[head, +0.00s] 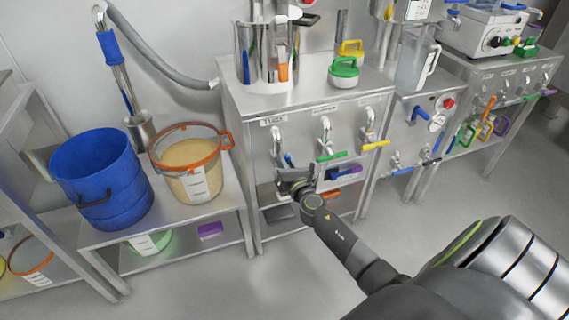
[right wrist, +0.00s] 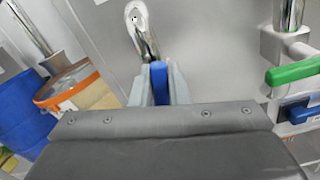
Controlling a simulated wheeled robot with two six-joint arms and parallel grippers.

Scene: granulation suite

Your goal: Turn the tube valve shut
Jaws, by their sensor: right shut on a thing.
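The tube valve's curved steel pipe (head: 277,143) comes out of the cabinet front under a label reading TUBE (head: 272,121). It also shows in the right wrist view (right wrist: 142,35), coming from a round flange. Its blue handle (right wrist: 158,80) sits between the two grey fingers of my right gripper (right wrist: 158,88), which is shut on it. In the head view my right gripper (head: 292,180) is at the front of the cabinet, just below the pipe, and hides most of the handle. My left gripper is not in view.
Valves with a green handle (head: 331,156) and a yellow handle (head: 376,145) stand close to the right. A lower blue handle (right wrist: 300,111) is near the green one. A blue bucket (head: 98,170) and an orange-rimmed sieve (head: 190,165) stand on the left bench. The floor in front is clear.

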